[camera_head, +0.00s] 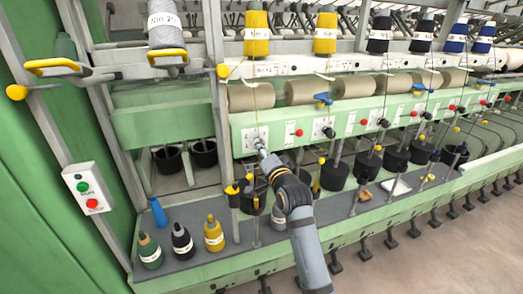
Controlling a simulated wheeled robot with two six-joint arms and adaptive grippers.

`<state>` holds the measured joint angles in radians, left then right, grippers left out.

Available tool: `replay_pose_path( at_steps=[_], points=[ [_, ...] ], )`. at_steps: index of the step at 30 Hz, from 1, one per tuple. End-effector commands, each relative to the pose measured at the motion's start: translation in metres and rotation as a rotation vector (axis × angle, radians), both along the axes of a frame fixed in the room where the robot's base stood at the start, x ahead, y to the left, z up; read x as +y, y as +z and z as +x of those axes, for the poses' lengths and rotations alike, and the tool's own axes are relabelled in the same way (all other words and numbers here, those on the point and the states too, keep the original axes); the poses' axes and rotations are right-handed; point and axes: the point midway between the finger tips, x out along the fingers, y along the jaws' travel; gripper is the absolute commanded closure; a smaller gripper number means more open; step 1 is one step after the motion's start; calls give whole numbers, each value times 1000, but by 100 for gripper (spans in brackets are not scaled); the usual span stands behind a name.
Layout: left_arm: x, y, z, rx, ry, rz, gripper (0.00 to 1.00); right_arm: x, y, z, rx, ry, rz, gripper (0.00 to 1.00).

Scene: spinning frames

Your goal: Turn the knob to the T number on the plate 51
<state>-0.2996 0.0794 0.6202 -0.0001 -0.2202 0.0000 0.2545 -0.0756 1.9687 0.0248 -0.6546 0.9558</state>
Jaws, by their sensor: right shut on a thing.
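My right gripper (261,148) reaches up from the lower middle to a white dial plate (250,133) on the green rail of the spinning frame. Its jaws are shut on the knob at that plate. The gripper hides most of the knob, so its pointer direction cannot be told. The marks on the dial are too small to read. A small number plate (268,70) sits on the cream beam above this station; its digits are hard to read. My left gripper is not in view.
Similar black knobs (328,132) and red buttons (299,132) line the rail to the right. Below are black cups (334,175) and a grey shelf with green, black and yellow (213,236) yarn cones. A switch box (88,188) is at left.

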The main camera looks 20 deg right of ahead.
Motion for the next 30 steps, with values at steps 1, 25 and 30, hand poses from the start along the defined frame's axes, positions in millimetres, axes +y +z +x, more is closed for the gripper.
replay_pose_path(
  at_steps=[1, 25, 30],
  points=[
    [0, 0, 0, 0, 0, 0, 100, 0, 1, 0, -4, 0, -1, 100],
    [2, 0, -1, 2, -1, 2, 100, 0, -1, -16, 1, 0, 0, 48],
    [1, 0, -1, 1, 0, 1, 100, -2, -1, -57, 1, 0, 0, 48]
  ],
)
